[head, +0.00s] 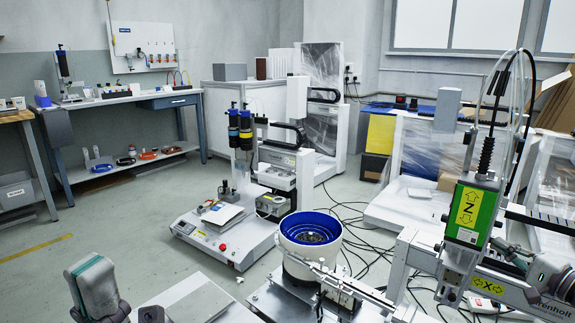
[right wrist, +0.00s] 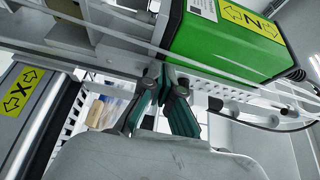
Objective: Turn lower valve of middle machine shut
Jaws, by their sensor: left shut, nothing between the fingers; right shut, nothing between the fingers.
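The middle machine may be the benchtop unit with two dark blue and black cylinders (head: 240,128) on its column, near the centre of the head view. I cannot make out a lower valve on it. My left gripper (head: 92,286) is low at the left edge of the head view, shut and well apart from that unit. My right gripper (head: 514,252) is at the right, beside the green gantry head marked Z (head: 472,208). In the right wrist view its dark teal fingers (right wrist: 165,82) are shut and empty below the green head, and I cannot tell whether they touch it.
A white feeder bowl with a blue rim (head: 310,232) stands in front of the centre. The X gantry rail (head: 495,287) blocks the lower right. Cables (head: 372,240) lie on the floor. A workbench (head: 140,98) stands at the back left. Floor (head: 120,225) is clear on the left.

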